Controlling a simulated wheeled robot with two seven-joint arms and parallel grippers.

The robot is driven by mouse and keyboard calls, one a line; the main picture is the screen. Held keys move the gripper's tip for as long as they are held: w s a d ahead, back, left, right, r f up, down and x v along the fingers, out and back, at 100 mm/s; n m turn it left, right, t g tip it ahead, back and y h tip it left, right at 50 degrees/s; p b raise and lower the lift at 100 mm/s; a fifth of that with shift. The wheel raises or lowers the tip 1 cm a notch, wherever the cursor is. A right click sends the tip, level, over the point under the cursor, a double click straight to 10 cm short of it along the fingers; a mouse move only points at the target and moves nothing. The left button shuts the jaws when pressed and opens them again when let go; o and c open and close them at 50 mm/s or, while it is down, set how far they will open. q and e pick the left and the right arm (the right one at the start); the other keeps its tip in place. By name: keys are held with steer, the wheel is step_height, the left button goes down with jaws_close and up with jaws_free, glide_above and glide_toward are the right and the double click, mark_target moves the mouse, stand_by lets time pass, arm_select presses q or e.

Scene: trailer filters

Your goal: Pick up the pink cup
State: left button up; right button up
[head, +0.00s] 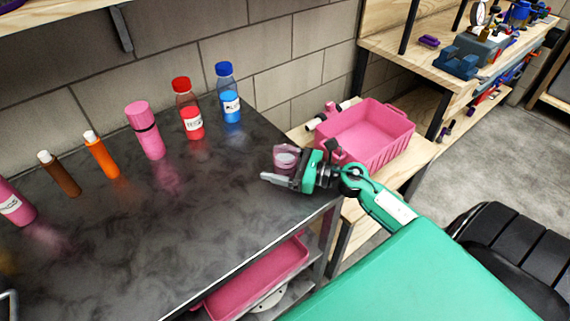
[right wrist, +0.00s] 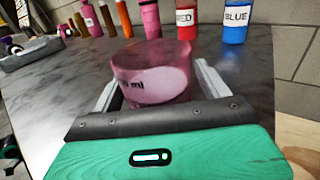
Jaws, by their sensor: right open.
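The pink cup (head: 286,157) is a translucent pink measuring cup with a pale label. It stands upright near the right end of the dark table. In the right wrist view the cup (right wrist: 152,75) is between the two fingers, with its lower part hidden behind the gripper body. My right gripper (head: 272,167) is open around the cup, one finger on each side; in the right wrist view (right wrist: 155,88) a gap shows beside the cup. I cannot tell whether either finger touches it. My left gripper is not in view.
A red bottle (head: 188,110), a blue bottle (head: 229,95), a pink bottle (head: 146,131) and smaller orange (head: 101,156) and brown (head: 60,175) bottles line the table's back. A pink crate (head: 380,150) stands right of the table. A pink tray (head: 262,277) lies below.

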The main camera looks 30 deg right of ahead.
steer(key=c, duration=1.1)
steer(key=shift+c, duration=0.3)
steer(key=shift+r, duration=0.1)
